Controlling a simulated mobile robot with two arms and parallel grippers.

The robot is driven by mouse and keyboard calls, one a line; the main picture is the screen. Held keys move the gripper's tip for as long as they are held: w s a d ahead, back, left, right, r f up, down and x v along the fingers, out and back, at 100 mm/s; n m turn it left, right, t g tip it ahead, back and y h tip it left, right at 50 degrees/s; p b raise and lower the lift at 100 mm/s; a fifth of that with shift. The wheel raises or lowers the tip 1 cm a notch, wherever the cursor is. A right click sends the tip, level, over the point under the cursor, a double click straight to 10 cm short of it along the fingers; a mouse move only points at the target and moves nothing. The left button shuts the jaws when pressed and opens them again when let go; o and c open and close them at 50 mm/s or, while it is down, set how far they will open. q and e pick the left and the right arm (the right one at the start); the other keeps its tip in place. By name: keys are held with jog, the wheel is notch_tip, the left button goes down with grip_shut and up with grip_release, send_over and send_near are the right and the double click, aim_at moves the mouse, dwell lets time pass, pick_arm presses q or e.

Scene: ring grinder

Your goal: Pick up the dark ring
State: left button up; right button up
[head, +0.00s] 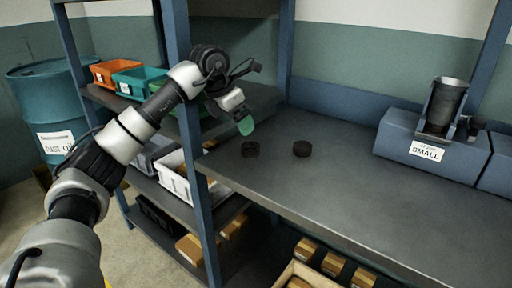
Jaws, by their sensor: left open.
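Two small dark round pieces rest on the grey tabletop. The left one is a dark ring (251,149) with its hole visible. The right one (302,149) is a dark disc shape, and I cannot tell whether it has a hole. My left gripper (244,125) hangs above and slightly left of the left ring, its greenish fingertip pointing down. It is open and apart from the ring, with nothing seen in it. My right gripper is not in view.
A blue grinder box (435,145) labelled SMALL, with a dark cylinder (447,100) on it, stands at right. A blue shelf post (193,130) rises left of the rings. Bins, including an orange bin (115,72), fill the left shelves. The tabletop (340,185) in front is clear.

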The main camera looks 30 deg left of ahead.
aim_at(250, 144)
pick_arm(q)
jog(key=x, duration=0.2)
jog(key=shift+d+f, duration=0.1)
jog(key=shift+f, duration=0.3)
jog(key=shift+w+d+f, duration=0.15)
jog(key=shift+w+f, duration=0.05)
jog(key=shift+f, duration=0.4)
jog(key=x, duration=0.1)
jog(key=b+x, duration=0.1)
jog(key=x, duration=0.3)
jog(key=shift+w+d+r, duration=0.1)
jog(key=shift+d+r, duration=0.05)
jog(key=shift+d, duration=0.1)
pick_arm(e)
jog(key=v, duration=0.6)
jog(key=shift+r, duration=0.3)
pick_arm(q)
jog(key=shift+c, duration=0.3)
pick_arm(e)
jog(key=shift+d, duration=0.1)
pick_arm(q)
jog(key=c, duration=1)
jog(key=shift+r, duration=0.1)
